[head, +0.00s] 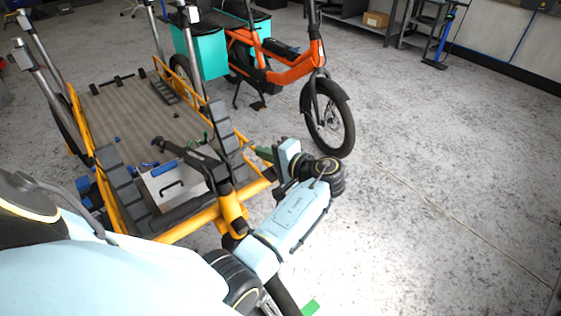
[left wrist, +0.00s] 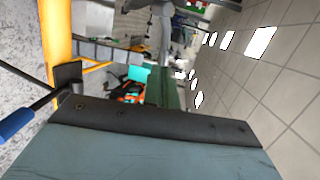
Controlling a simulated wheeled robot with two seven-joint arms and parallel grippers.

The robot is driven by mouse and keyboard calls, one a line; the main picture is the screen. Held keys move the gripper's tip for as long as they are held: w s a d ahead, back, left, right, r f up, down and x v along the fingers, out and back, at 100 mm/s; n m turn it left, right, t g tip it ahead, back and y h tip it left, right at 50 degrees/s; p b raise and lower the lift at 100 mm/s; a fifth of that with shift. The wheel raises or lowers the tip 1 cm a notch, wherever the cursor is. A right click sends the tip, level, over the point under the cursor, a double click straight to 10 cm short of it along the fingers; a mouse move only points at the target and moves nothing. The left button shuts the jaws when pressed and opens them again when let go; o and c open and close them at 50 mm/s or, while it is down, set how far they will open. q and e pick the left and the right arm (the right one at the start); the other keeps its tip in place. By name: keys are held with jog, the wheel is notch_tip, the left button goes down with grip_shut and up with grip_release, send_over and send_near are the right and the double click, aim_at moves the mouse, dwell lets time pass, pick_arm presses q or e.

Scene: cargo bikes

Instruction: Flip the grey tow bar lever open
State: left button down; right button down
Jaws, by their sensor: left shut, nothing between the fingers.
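The cargo trailer's tow bar (head: 231,208) is yellow and black and stands at the trailer's near end in the head view. Its dark upper part (head: 190,153) leans up and left over the trailer bed. I cannot single out the grey lever with certainty. My left gripper (head: 262,153) is shut and empty, with green fingers, just right of the trailer's near right corner and the tow bar. Its fingers also show in the left wrist view (left wrist: 172,90). A dark rod with a blue grip (left wrist: 18,122) shows at the left wrist view's left edge.
The yellow trailer frame (head: 190,224) surrounds a ribbed bed with a white box (head: 165,188) at its near end. An orange cargo bike (head: 290,72) with teal boxes (head: 205,50) stands behind.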

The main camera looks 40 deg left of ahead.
pick_arm(q)
jog(key=shift+w+a+r, duration=0.1)
jog(key=shift+a+r, duration=0.05)
jog(key=shift+a, duration=1.05)
pick_arm(e)
jog(key=shift+w+r, duration=0.2)
jog(key=shift+r, duration=0.15)
